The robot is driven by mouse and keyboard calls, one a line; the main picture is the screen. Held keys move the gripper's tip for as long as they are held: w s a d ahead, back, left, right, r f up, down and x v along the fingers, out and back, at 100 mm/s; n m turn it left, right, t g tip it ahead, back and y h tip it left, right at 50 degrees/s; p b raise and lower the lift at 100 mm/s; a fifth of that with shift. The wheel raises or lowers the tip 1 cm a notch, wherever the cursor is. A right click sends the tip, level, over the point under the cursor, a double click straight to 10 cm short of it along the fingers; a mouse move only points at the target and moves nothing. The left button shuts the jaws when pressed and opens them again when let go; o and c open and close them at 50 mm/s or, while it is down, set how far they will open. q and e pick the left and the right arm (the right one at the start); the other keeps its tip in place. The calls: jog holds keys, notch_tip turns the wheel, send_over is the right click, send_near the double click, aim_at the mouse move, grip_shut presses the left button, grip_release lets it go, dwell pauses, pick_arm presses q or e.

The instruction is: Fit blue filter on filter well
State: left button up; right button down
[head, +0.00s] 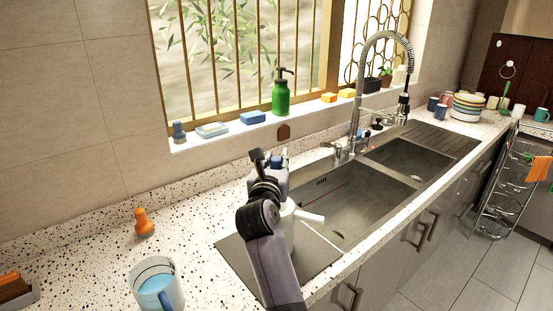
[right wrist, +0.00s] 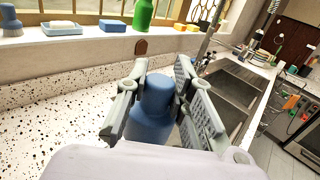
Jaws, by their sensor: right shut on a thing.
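The blue filter (right wrist: 150,122) is a bottle-shaped piece with a narrower rounded top. My right gripper (right wrist: 158,92) is shut on it, with a finger on each side. In the head view the right gripper (head: 270,160) is over the counter at the near-left end of the sink, and a little of the blue filter (head: 276,161) shows between the fingers. A white jug-like vessel (head: 291,224) with a handle stands behind my right forearm, partly hidden. I cannot make out the filter well for sure. My left gripper is not in view.
An orange piece (head: 144,223) and a white mug-like container (head: 156,283) with blue inside stand on the speckled counter (head: 75,245) at left. The steel sink (head: 345,205) and tall tap (head: 358,95) lie to the right. A green soap bottle (head: 281,97) stands on the sill.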

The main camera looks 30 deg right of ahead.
jog(key=shift+d+p, duration=0.15)
jog(key=shift+p, duration=0.2)
jog(key=shift+f+b, duration=0.6)
jog(key=shift+f, duration=0.1)
notch_tip(320, 180, down, 2)
jog(key=shift+f+b, duration=0.15)
jog(key=shift+b, duration=0.75)
jog(key=shift+f+b, duration=0.35)
jog(key=shift+f, duration=0.2)
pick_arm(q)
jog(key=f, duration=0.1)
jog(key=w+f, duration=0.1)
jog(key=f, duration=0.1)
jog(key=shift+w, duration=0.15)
pick_arm(e)
jog(key=shift+f, duration=0.1)
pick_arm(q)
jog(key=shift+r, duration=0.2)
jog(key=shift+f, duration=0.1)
